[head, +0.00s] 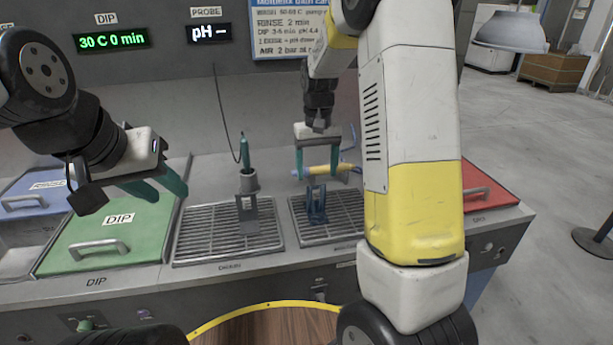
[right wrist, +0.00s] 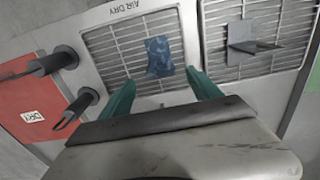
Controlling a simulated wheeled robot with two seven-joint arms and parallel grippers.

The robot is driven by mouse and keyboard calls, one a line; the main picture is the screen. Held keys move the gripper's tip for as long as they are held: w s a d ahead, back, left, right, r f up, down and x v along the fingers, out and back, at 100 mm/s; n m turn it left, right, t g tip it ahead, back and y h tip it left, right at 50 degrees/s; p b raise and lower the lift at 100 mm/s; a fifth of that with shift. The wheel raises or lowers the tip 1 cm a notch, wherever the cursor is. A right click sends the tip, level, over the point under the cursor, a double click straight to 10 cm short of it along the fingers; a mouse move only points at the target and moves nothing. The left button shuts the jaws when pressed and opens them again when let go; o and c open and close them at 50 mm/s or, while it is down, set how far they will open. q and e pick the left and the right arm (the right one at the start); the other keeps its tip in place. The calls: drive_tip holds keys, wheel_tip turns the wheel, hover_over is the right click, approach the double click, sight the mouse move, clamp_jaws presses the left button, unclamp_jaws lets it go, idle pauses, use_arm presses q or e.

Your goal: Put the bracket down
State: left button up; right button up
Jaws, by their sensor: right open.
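A dark blue bracket (head: 317,205) stands on the right-hand grille, the air dry rack (head: 345,205); it also shows in the right wrist view (right wrist: 158,57). My right gripper (head: 321,177) is open above and behind it in the head view. In the right wrist view its teal fingertips (right wrist: 161,77) are spread on either side of the bracket's near end, with nothing held between them. My left gripper (head: 170,196) is open and empty over the green DIP lid (head: 135,225).
A grey bracket-shaped piece (head: 248,218) stands on the drain grille (head: 205,235), with a probe in a grey holder (head: 247,180) behind it. A red DRY lid (head: 487,190) is at the right.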

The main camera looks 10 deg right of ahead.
wheel_tip(320, 180, up, 4)
drive_tip(key=shift+f, duration=0.2)
drive_tip(key=s+a+r+t+y, duration=0.1)
drive_tip(key=s+r+t, duration=0.2)
drive_tip(key=s, duration=0.9)
drive_tip(key=s+a+r+t+y, duration=0.1)
drive_tip(key=s+r+t, duration=0.2)
drive_tip(key=s+r, duration=0.4)
drive_tip(key=s, duration=0.5)
drive_tip(key=shift+r, duration=0.3)
drive_tip(key=shift+s, duration=0.1)
drive_tip(key=shift+c, duration=0.2)
